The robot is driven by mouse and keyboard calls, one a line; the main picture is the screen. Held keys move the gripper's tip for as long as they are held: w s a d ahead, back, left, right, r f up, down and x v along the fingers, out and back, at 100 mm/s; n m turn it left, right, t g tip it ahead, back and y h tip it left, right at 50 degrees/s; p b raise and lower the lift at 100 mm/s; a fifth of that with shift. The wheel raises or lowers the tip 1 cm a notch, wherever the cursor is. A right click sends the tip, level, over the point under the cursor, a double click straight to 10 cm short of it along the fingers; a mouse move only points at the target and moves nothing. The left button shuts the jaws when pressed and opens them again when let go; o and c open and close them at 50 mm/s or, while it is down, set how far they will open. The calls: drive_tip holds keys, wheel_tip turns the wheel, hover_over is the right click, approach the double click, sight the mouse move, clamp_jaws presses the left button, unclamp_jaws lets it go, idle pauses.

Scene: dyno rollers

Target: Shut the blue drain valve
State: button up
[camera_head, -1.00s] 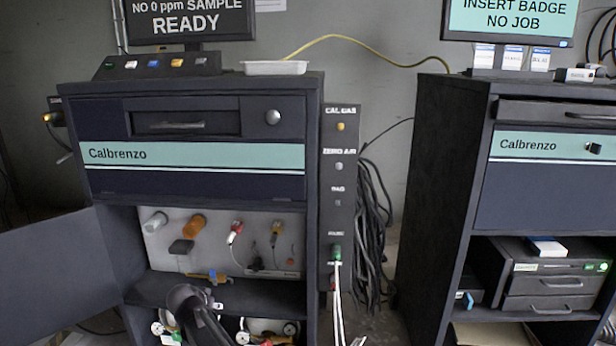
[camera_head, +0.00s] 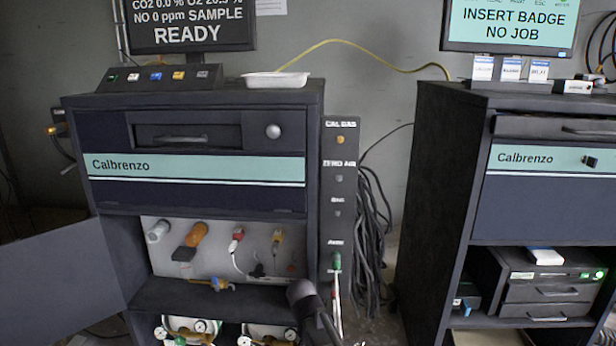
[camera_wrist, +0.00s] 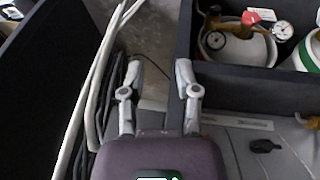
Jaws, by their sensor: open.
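White hoses (camera_wrist: 92,95) run close left of my gripper in the wrist view. Gas bottles with gauges (camera_wrist: 216,40) stand in the lower bay to its right. The open cabinet door (camera_head: 60,275) is on the left. Black cables (camera_head: 370,235) hang between the cabinets.

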drive_tip(key=s+d+r+g+y+p, duration=0.2)
drive_tip(key=s+d+g+p, duration=0.1)
drive_tip(key=s+d, duration=1.1)
wheel_tip(320, 180, up, 38)
drive_tip(key=w+d+p, duration=0.1)
drive_tip(key=p, duration=3.7)
drive_tip(key=shift+w+r+n, duration=0.15)
drive_tip(key=shift+w+n, duration=0.1)
drive_tip(key=shift+n, duration=0.15)
drive_tip(key=shift+o, duration=0.2)
drive_tip(key=o, duration=0.8)
drive_tip(key=c, duration=0.6)
